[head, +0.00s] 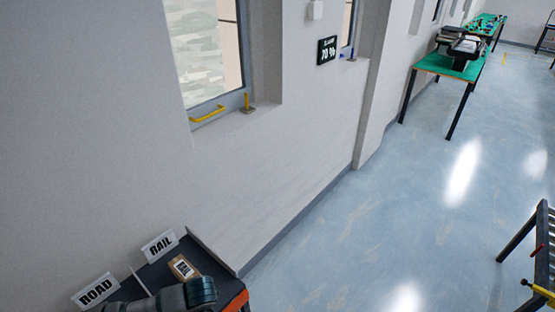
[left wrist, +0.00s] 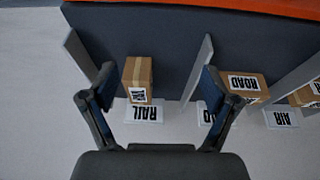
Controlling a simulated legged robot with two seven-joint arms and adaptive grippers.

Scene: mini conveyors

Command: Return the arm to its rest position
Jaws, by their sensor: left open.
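My left gripper (left wrist: 158,72) is open in the left wrist view, with its two fingers apart and nothing gripped. A cardboard box (left wrist: 138,72) with a white label shows between the fingers, in the compartment with the RAIL sign (left wrist: 143,112). The same box (head: 184,267) lies by the RAIL sign (head: 160,246) at the lower left of the head view. The gap between box and fingers is hard to judge. A dark part of my left arm crosses the bottom of the head view. My right gripper is in neither view.
The dark sorting shelf (left wrist: 175,40) has upright dividers (left wrist: 197,65). Another box (left wrist: 243,87) is in the ROAD compartment, and one sits partly by the AIR sign (left wrist: 280,118). A green table (head: 430,64) stands far off; a conveyor (head: 545,255) is at right. Open floor (head: 400,200) lies between.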

